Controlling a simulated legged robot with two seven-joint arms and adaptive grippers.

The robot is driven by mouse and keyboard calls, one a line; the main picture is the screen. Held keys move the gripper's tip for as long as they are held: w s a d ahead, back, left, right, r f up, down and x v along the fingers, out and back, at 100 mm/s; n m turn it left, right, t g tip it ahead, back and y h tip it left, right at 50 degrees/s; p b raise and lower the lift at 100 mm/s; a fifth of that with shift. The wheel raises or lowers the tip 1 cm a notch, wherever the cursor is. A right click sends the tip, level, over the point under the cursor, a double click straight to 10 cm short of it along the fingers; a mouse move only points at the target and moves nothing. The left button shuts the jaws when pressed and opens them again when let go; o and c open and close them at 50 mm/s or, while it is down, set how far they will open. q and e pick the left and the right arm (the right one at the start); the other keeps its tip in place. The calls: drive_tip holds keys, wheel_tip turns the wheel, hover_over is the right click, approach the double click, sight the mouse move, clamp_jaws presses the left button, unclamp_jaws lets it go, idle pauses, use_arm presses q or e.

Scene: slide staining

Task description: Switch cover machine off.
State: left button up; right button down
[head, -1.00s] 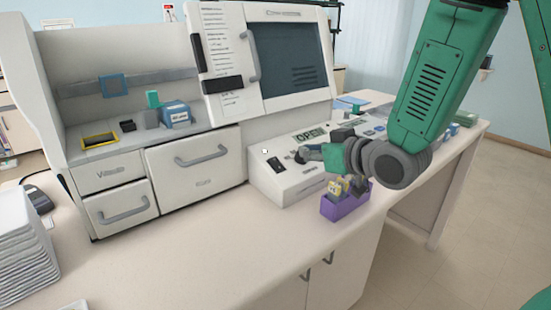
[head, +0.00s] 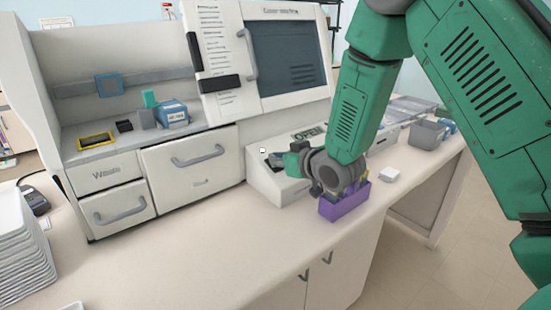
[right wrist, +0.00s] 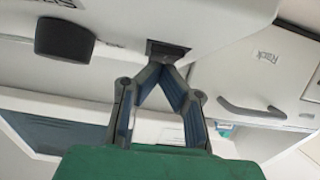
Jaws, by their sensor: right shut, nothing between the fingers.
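The cover machine (head: 285,15) stands behind the counter's middle, a white box with a dark window and handle. In the right wrist view the panel (right wrist: 225,15) carries a small black switch (right wrist: 168,48) and a black knob (right wrist: 65,40). My right gripper (head: 274,158) is over the panel's left part. In the right wrist view its fingertips (right wrist: 160,68) are shut together, empty, right at the switch; I cannot tell whether they touch it. My left gripper is not in view.
A purple box (head: 345,205) with small items stands close in front of my right wrist. A drawer unit (head: 195,160) with a blue box (head: 173,114) on top is left. A white stack (head: 18,240) stands far left. The front counter (head: 220,245) is clear.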

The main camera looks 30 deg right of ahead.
drive_tip(key=shift+s+d+f, duration=0.15)
drive_tip(key=shift+d, duration=0.15)
drive_tip(key=shift+s+a+f, duration=0.2)
drive_tip(key=shift+s+a, duration=0.2)
drive_tip(key=shift+s, duration=0.25)
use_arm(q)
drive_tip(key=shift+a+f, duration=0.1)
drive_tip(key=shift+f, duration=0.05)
use_arm(e)
drive_tip(key=shift+d, duration=0.2)
